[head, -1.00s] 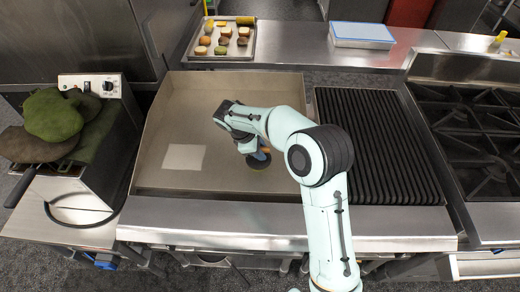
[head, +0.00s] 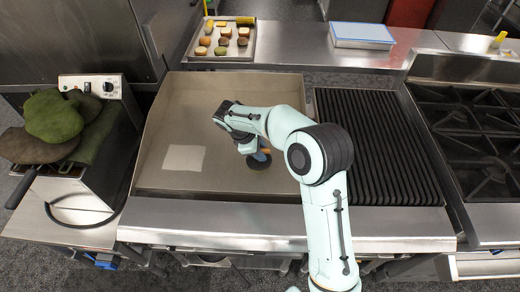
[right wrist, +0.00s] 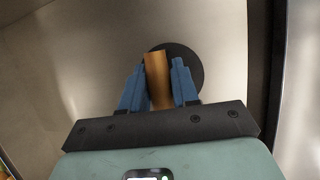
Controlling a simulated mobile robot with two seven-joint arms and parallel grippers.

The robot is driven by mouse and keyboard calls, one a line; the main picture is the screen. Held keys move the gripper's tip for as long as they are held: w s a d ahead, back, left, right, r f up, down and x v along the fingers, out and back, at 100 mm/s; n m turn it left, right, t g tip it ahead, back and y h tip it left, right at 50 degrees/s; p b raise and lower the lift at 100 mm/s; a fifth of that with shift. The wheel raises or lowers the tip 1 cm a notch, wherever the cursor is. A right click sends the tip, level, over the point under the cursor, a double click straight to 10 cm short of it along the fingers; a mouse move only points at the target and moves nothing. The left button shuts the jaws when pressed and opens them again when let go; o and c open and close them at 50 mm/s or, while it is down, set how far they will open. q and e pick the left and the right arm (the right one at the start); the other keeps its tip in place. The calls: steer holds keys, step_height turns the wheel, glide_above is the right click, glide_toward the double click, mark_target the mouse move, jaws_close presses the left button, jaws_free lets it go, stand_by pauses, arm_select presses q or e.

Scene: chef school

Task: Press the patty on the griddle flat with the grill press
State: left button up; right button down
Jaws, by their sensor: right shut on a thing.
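The grill press is a dark round disc (head: 259,163) with an orange-brown wooden handle (right wrist: 157,78). My right gripper (head: 262,153) reaches in over the griddle (head: 215,100), and its blue fingers are shut on the handle. In the right wrist view the black disc (right wrist: 188,58) shows beyond the fingers, above or on the pale griddle surface; I cannot tell if it touches. No patty can be made out; the space under the disc is hidden. My left gripper is not in view.
A pale square patch (head: 184,158) shows on the griddle left of the press. A ribbed black grill (head: 380,150) adjoins on the right, then a burner stove (head: 475,130). A tray of food pieces (head: 193,50) sits behind. A fryer (head: 85,190) stands at left.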

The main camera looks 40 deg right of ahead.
steer(key=shift+w+d+r+p, duration=0.15)
steer(key=shift+r+p, duration=0.4)
steer(key=shift+r, duration=0.85)
steer(key=shift+w+a+r+p, duration=0.1)
steer(key=shift+r+p, duration=0.4)
steer(key=shift+r, duration=0.85)
steer(key=shift+r+p, duration=0.7)
steer(key=shift+r, duration=0.9)
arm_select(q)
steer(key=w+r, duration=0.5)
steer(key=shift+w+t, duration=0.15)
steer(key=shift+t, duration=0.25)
arm_select(e)
steer(key=shift+s, duration=0.1)
